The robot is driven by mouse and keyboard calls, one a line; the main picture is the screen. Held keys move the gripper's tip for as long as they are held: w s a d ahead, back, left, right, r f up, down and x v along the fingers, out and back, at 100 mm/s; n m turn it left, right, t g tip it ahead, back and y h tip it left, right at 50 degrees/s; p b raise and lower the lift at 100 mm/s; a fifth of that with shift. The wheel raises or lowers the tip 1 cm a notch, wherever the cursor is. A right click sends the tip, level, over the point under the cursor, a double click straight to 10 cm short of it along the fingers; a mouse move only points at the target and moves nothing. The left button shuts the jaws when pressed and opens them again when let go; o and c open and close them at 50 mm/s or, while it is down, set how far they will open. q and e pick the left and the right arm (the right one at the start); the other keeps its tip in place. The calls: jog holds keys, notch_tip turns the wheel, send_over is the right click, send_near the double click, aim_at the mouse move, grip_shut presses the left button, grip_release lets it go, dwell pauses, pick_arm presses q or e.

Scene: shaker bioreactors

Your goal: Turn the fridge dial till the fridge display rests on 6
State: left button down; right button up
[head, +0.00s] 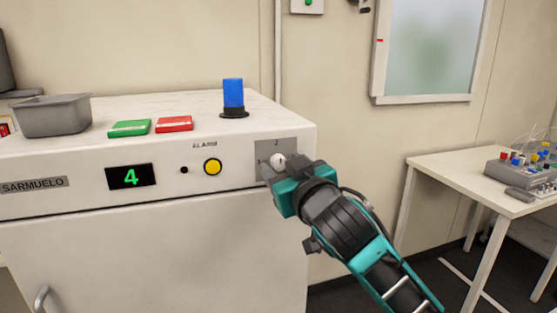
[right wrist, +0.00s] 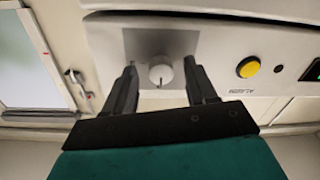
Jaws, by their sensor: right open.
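The fridge (head: 150,235) is a white cabinet on the left of the head view. Its black display (head: 131,177) shows a green 4. The fridge dial (head: 277,161) is a small pale knob on a grey plate at the right end of the front panel, partly hidden by my right gripper in the head view. In the right wrist view the dial (right wrist: 161,74) shows whole, with a dark pointer mark. My right gripper (right wrist: 161,78) is open, with one finger on each side of the dial and visible gaps between. My left gripper is not in view.
A yellow alarm button (head: 213,167) sits left of the dial. A blue beacon (head: 233,97), a red box (head: 174,124), a green box (head: 129,128) and a grey tray (head: 54,116) stand on the fridge top. A white table (head: 465,180) stands at right.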

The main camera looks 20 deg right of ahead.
jog(key=shift+w, duration=0.3)
grip_shut()
dwell(0.5)
